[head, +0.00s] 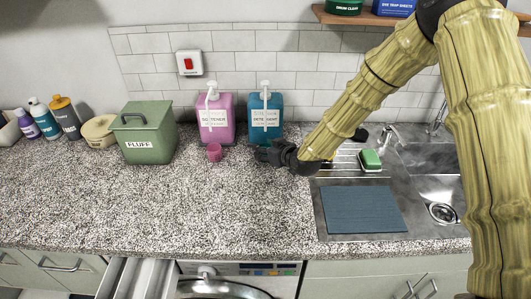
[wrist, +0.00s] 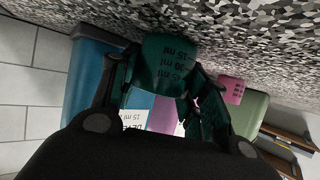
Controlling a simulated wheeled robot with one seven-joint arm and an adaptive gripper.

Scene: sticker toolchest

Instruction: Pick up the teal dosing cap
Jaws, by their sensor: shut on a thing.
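The teal dosing cap (wrist: 165,65), a dark teal cup with ml markings, sits between my fingers in the wrist view. My gripper (wrist: 155,85) is shut on it, a finger on each side. In the head view my gripper (head: 268,155) is low over the counter, in front of the teal detergent bottle (head: 266,117), and hides the cap. The bottle also shows in the wrist view (wrist: 86,75). I cannot tell whether the cap touches the counter.
A pink bottle (head: 215,121) with a pink cap (head: 214,152) in front stands to the left, beside the green FLUFF bin (head: 147,135). The sink drainer with a green sponge (head: 370,160) and a blue mat (head: 360,209) lies right. The front counter is clear.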

